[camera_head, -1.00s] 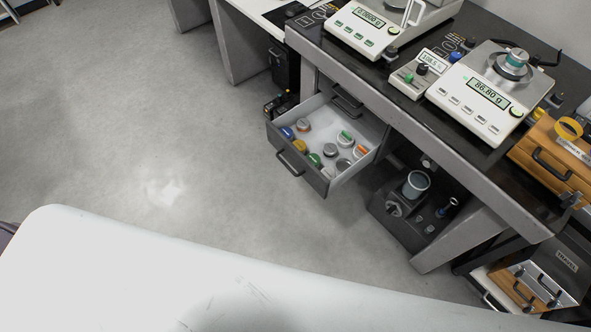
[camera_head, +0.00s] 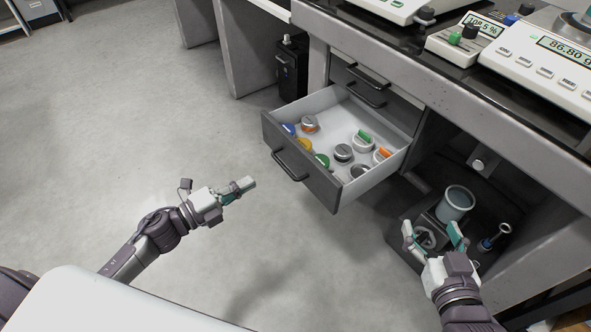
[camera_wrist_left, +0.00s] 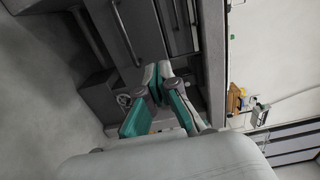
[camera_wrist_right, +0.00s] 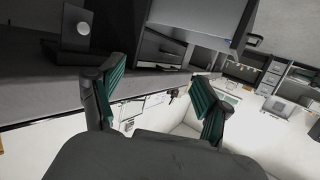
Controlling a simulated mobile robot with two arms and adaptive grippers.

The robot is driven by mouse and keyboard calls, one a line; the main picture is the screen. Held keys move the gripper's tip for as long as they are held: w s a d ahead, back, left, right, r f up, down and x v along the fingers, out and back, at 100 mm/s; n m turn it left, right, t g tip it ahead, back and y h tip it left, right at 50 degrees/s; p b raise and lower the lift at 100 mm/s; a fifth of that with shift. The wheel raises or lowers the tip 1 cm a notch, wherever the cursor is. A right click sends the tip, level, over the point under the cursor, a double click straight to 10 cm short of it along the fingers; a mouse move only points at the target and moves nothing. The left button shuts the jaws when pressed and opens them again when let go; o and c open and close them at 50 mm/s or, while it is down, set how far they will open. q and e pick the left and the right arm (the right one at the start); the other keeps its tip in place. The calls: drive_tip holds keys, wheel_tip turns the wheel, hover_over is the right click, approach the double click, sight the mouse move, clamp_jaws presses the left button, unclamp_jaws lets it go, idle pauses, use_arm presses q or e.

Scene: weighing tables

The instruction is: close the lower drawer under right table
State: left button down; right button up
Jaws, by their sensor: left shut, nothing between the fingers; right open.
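The lower drawer (camera_head: 312,182) under the right table (camera_head: 425,75) is pulled out. It holds several jars with coloured lids. Its dark front has a bar handle (camera_head: 287,166). My left gripper (camera_head: 248,184) is shut and empty, in front of the drawer front and apart from it, a little left of and below the handle. The left wrist view shows its closed fingers (camera_wrist_left: 152,82). My right gripper (camera_head: 432,235) is open and empty, right of the drawer, in front of the lower shelf. Its spread fingers also show in the right wrist view (camera_wrist_right: 158,92).
A closed upper drawer (camera_head: 366,85) sits above the open one. A dark shelf unit with a grey-blue cup (camera_head: 456,203) stands right of the drawer, close to my right gripper. Scales stand on the tabletop. The floor (camera_head: 110,120) at left is clear.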

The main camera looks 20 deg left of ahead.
use_arm(q)
drive_tip(key=b, duration=0.2)
approach(302, 154)
drive_tip(key=x, duration=0.6)
drive_tip(key=shift+w+d, duration=0.15)
drive_tip(key=shift+w, duration=0.1)
drive_tip(key=shift+w+d, duration=0.25)
drive_tip(key=shift+w, duration=0.05)
use_arm(e)
wheel_tip(302, 154, up, 8)
drive_tip(key=a+t+y, duration=0.1)
drive_tip(key=t, duration=0.4)
drive_tip(key=shift+w+a+r+y, duration=0.2)
drive_tip(key=shift+w+y, duration=0.1)
drive_tip(key=shift+y, duration=0.1)
